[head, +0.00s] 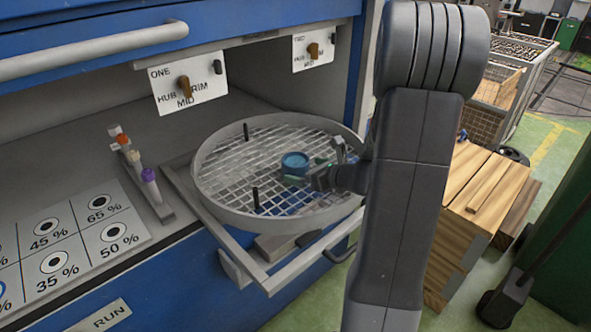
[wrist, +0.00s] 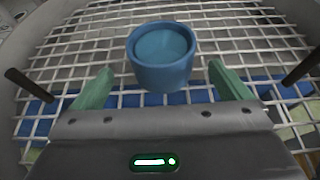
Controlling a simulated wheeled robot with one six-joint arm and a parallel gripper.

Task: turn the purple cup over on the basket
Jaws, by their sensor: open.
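No purple cup shows; the cup on the basket is blue (head: 295,163). It stands on the wire mesh of the round grey basket (head: 208,190), right of its middle. In the wrist view the cup (wrist: 160,68) shows a round rim with a lighter blue surface inside. I cannot tell surely whether that is its mouth or a recessed base. My gripper (head: 317,165) is low over the mesh, reaching in from the right. Its green fingers are spread, with the cup centred between and slightly beyond their tips in the wrist view. Nothing is held.
Dark upright pegs (head: 255,197) rise from the mesh, and one (wrist: 302,66) stands right of my gripper in the wrist view. A rack of capped vials (head: 150,190), one purple-capped, stands left of the basket. Signed panels (head: 188,84) hang above.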

